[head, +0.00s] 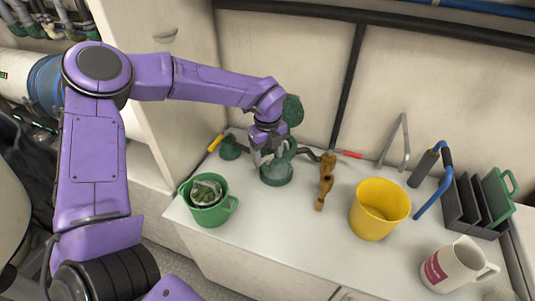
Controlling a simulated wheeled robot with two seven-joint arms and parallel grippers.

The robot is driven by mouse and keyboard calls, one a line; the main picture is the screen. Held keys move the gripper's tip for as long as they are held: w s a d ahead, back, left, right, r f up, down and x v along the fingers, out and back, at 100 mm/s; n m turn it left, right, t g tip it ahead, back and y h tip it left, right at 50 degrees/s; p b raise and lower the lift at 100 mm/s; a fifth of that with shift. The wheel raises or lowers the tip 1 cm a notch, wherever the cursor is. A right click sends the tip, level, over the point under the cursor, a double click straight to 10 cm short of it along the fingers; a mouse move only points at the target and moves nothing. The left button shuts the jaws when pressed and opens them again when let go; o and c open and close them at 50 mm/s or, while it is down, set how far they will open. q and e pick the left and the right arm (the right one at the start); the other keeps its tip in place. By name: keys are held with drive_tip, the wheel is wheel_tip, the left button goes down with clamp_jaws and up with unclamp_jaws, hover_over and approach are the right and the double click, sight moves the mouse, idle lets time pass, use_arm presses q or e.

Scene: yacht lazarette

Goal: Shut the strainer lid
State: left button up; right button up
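The dark green strainer (277,176) stands on the white counter, near the back wall. A round dark green part that looks like its lid (293,109) is raised above the body, partly behind my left wrist. My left gripper (262,157) points down at the strainer's top, in front of the raised part. It hides part of the strainer's upper body. I cannot tell whether the fingers touch it or how far apart they are. My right gripper is not in view.
A green bucket (222,212) with something in it stands front left of the strainer. A brown tool-like object (325,181) and a yellow bucket (377,211) are to the right. A mug (455,266) and a dark rack (469,207) are farther right. The front middle counter is clear.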

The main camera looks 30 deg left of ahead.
sight(268, 156)
use_arm(q)
wheel_tip(268, 156, up, 11)
drive_tip(key=b, duration=0.1)
drive_tip(key=shift+f, duration=0.2)
idle(0.5)
